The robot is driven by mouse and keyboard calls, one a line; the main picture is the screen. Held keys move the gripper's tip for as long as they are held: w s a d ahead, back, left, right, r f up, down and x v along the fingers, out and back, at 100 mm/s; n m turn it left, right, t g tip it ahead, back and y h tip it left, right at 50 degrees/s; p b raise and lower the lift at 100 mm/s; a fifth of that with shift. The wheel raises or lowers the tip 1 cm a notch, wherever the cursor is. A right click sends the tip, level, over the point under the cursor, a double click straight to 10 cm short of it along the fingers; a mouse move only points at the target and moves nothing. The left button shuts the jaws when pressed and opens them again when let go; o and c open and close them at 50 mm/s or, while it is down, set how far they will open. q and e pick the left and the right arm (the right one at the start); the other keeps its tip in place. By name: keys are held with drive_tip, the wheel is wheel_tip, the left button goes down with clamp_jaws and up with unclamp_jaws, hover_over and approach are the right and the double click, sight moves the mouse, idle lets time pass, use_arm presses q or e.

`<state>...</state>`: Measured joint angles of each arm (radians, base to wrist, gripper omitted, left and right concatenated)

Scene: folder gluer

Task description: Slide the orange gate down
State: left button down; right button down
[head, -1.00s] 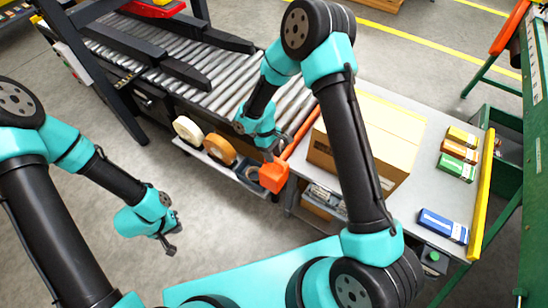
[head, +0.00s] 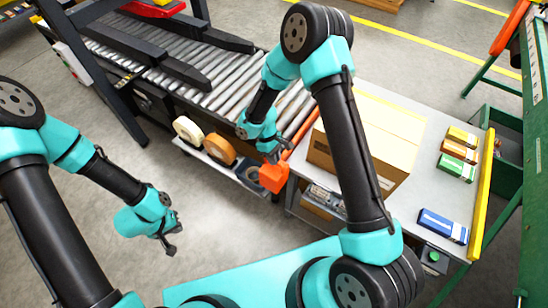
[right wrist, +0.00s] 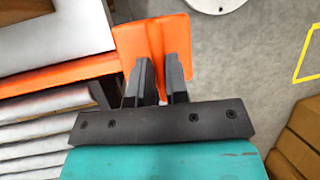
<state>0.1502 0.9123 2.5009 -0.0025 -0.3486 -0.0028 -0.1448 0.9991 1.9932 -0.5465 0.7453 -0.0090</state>
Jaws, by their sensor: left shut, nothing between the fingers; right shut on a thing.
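The orange gate shows in the head view as a bar (head: 302,132) along the end of the roller conveyor, with a block-like orange end (head: 272,177) at its near corner. In the right wrist view the gate's flat orange plate (right wrist: 150,35) is between and beyond the fingertips, and its bar (right wrist: 60,75) runs left. My right gripper (right wrist: 158,65) is shut on the gate's end; in the head view the right gripper (head: 270,158) is at that same end. My left gripper (head: 172,245) is shut and empty, hanging over the floor on the left, well apart from the gate.
The roller conveyor (head: 215,85) lies behind the gate. A cardboard box (head: 370,135) stands on the grey table to the right, with small coloured boxes (head: 443,226) near its yellow edge. Tape rolls (head: 220,150) sit on a shelf below the conveyor.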

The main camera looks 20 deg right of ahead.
sight(274, 167)
drive_tip(key=shift+f, duration=0.1)
drive_tip(key=shift+f, duration=2.65)
drive_tip(key=c, duration=1.1)
unclamp_jaws()
drive_tip(key=shift+c, duration=0.2)
drive_tip(key=shift+r, duration=0.15)
drive_tip(key=v, duration=1.7)
drive_tip(key=shift+w+a+r, duration=0.1)
drive_tip(key=shift+a, duration=0.05)
